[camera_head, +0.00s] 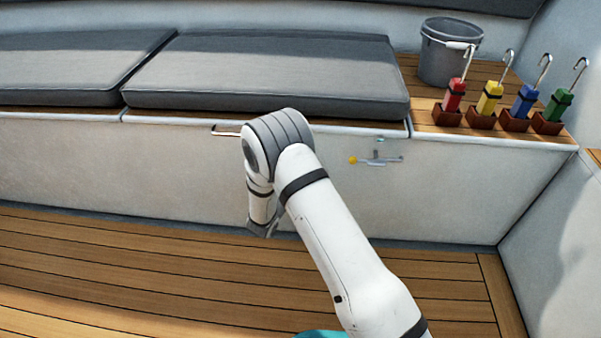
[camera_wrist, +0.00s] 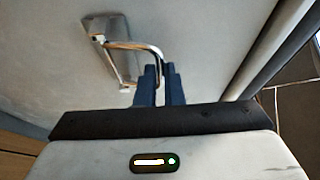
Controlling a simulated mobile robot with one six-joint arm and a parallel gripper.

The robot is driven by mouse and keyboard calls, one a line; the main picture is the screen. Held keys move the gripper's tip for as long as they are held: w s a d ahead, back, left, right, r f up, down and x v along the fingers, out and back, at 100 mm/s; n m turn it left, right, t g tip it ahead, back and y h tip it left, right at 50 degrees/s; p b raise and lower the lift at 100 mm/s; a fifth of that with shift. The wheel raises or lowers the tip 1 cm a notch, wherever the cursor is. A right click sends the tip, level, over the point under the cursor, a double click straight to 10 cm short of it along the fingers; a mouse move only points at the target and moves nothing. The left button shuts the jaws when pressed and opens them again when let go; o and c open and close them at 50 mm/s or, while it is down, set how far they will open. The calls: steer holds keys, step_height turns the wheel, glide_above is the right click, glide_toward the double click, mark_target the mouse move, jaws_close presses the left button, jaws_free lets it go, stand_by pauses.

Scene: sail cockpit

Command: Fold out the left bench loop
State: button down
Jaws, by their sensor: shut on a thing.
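The left bench loop (camera_wrist: 143,48) is a shiny metal bar loop on a mounting plate (camera_wrist: 98,27) fixed to the pale bench front, seen in the wrist view. It stands out from the surface there. My gripper (camera_wrist: 161,72) has its two dark fingers shut on the loop's outer end. In the head view, a short metal bar (camera_head: 225,132), which looks like part of this loop, shows at the bench's upper front edge, just left of my arm. My arm hides the rest of it, and the fingers are not visible in that view.
Grey cushions (camera_head: 270,75) lie on the bench. A grey bucket (camera_head: 450,55) and several coloured hooked handles stand at the right. The wooden floor (camera_head: 130,270) is clear.

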steer(key=shift+s+f+m+t+h+b, duration=0.3)
steer(key=shift+s+f+m+t+h, duration=0.3)
steer(key=shift+t, duration=0.35)
steer(key=shift+s+f+m+t+h+b, duration=0.35)
steer(key=shift+m+t+h, duration=0.3)
steer(key=shift+t, duration=0.3)
steer(key=shift+f, duration=0.1)
steer(key=c, duration=1.5)
jaws_free()
steer(key=shift+c, duration=0.2)
steer(key=p+v, duration=0.2)
steer(key=v, duration=0.6)
steer(key=shift+p, duration=0.4)
